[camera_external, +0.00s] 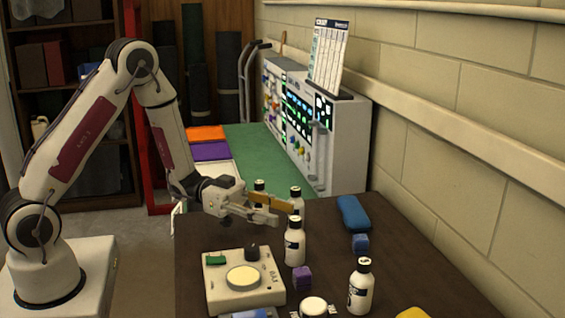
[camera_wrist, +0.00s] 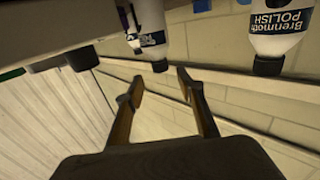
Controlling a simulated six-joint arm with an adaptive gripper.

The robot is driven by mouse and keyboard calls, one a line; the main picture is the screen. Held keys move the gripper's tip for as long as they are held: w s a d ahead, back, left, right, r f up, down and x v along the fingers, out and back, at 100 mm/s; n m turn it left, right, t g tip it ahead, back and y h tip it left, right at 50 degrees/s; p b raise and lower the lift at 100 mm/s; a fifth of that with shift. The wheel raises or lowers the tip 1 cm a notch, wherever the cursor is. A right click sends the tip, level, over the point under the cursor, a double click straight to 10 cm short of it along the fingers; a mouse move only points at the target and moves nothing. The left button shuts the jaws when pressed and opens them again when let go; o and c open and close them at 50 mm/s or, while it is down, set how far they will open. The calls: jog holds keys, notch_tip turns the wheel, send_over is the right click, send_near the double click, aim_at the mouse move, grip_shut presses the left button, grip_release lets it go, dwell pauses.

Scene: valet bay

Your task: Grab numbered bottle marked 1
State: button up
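Several white bottles with black caps stand on the dark table; I cannot read a number 1 on any of them. In the external view one bottle (camera_external: 294,246) is just in front of my gripper (camera_external: 284,213). Another bottle (camera_external: 296,196) is just behind the fingertips, and a third (camera_external: 259,186) is farther back, partly hidden. One more bottle (camera_external: 360,290) stands at the front right. In the wrist view my gripper (camera_wrist: 160,76) is open with nothing between its fingers. A bottle (camera_wrist: 152,38) shows beyond the tips, and a bottle labelled "Brenmoth POLISH" (camera_wrist: 277,28) is at the upper right.
A white box with a round dial (camera_external: 216,289) sits at the table's front left. A purple block (camera_external: 302,278), a blue block (camera_external: 360,243) and a blue case (camera_external: 353,213) lie on the table (camera_external: 410,275). A block wall (camera_external: 480,150) runs along the right.

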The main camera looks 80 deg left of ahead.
aim_at(295, 218)
dwell(0.3)
jog(key=shift+f+x, duration=0.15)
jog(key=shift+x, duration=0.7)
jog(key=shift+f+x, duration=0.15)
jog(key=shift+x, duration=1.6)
jog(key=shift+a, duration=0.1)
grip_shut()
